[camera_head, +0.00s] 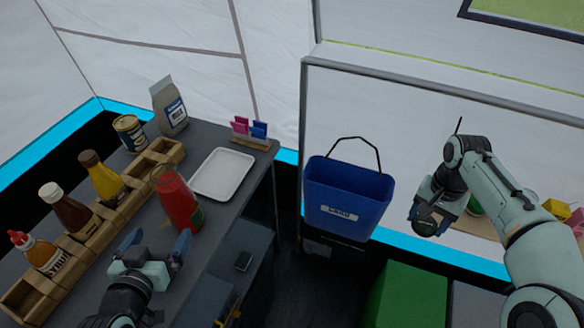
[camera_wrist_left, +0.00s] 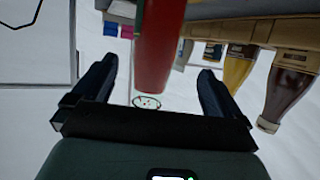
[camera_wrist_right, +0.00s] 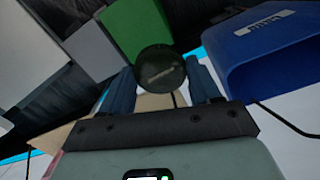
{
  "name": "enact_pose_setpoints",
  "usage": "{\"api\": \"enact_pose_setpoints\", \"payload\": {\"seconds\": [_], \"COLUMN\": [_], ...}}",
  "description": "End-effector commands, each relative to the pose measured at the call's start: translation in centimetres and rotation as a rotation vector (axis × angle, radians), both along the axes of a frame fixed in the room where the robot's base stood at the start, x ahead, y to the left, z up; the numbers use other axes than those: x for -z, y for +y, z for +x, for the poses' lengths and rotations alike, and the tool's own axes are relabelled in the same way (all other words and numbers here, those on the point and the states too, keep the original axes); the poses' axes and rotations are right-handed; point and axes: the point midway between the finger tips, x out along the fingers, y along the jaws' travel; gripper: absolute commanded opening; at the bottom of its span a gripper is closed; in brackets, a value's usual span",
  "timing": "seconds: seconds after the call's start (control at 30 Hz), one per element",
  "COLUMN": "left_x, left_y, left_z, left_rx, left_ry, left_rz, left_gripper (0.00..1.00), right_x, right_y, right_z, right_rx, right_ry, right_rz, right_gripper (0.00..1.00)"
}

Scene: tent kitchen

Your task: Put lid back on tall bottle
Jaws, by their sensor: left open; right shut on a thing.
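The tall bottle (camera_head: 180,203), red inside with a clear open top, stands uncapped on the dark counter. In the left wrist view the red bottle (camera_wrist_left: 160,48) shows between the fingers, with its round rim below. My left gripper (camera_head: 157,246) is open just in front of the bottle and does not appear to grip it; its fingers (camera_wrist_left: 158,72) are wide apart. My right gripper (camera_head: 428,210) is shut on a round black lid (camera_wrist_right: 160,69), held in the air right of the blue bin. In the head view the lid (camera_head: 430,224) is dark and partly hidden.
A wooden rack (camera_head: 75,247) with several sauce bottles runs left of the tall bottle. A white tray (camera_head: 222,174) lies behind it to the right. A gap separates the counter from the bin.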

Motion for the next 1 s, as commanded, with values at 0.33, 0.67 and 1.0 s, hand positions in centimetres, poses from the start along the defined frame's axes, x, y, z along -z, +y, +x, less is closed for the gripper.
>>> {"api": "enact_pose_setpoints", "payload": {"seconds": [0.33, 0.67, 1.0], "left_x": [-0.1, 0.7, 0.7], "left_y": [0.0, 0.0, 0.1], "left_z": [0.0, 2.2, 3.7], "left_rx": [0.0, 0.001, -0.001], "left_ry": [-0.002, 0.005, 0.005], "left_rz": [0.001, -0.001, 0.001], "left_gripper": [1.0, 1.0, 1.0], "right_x": [-0.1, -2.4, -8.5], "right_y": [-0.1, 0.0, 0.0], "right_z": [0.0, -0.1, -0.1], "right_rx": [0.002, 0.001, 0.001], "right_ry": [-0.001, -0.009, -0.027], "right_rz": [-0.001, 0.0, -0.001], "right_gripper": [0.34, 0.34, 0.34]}}
